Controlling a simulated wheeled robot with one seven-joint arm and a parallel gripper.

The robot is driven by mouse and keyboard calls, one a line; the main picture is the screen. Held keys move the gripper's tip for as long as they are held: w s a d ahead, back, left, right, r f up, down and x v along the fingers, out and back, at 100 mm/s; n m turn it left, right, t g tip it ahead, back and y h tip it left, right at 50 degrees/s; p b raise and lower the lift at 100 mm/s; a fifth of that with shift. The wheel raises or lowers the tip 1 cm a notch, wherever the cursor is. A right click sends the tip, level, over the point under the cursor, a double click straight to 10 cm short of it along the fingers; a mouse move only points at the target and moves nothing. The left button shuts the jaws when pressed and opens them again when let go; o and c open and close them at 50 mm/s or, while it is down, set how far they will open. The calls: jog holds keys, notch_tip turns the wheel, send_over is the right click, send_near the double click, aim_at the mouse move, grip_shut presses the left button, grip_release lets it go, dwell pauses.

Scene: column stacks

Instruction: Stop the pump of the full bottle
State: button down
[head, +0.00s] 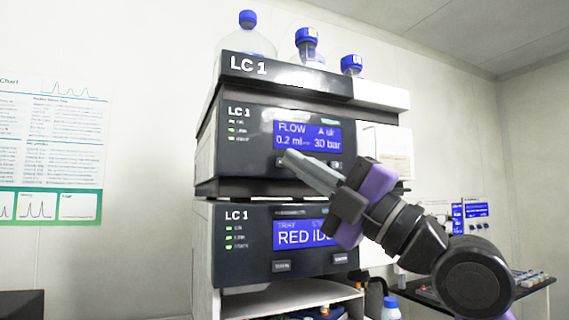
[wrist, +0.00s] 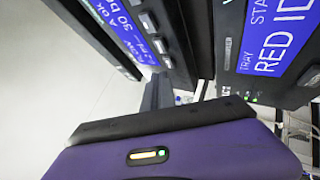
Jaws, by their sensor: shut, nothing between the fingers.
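A pump module (head: 258,160) labelled LC 1 has a blue display (head: 307,135) reading "FLOW 0.2 ml", "A ok" and "30 bar". Bottles with blue caps, left (head: 248,42), middle (head: 307,46) and right (head: 351,66), stand on top. Their fill levels are unclear.
A second LC 1 module (head: 245,250) below reads "RED ID", partly behind my gripper, with buttons (head: 282,266). A shelf (head: 290,297) is under it. A bench with another instrument (head: 472,213) stands at right. A poster (head: 60,140) hangs on the left wall.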

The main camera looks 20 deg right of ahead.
jog(key=shift+w, duration=0.15)
jog(key=shift+w+b, duration=0.2)
jog(key=shift+b, duration=0.1)
jog(key=shift+w+b, duration=0.3)
jog(key=shift+w, duration=0.1)
dwell(0.6)
jog(key=shift+s, duration=0.1)
jog(key=shift+s+b, duration=0.3)
jog(key=shift+s, duration=0.45)
jog(key=s, duration=0.5)
jog(key=shift+b, duration=0.4)
dwell(0.7)
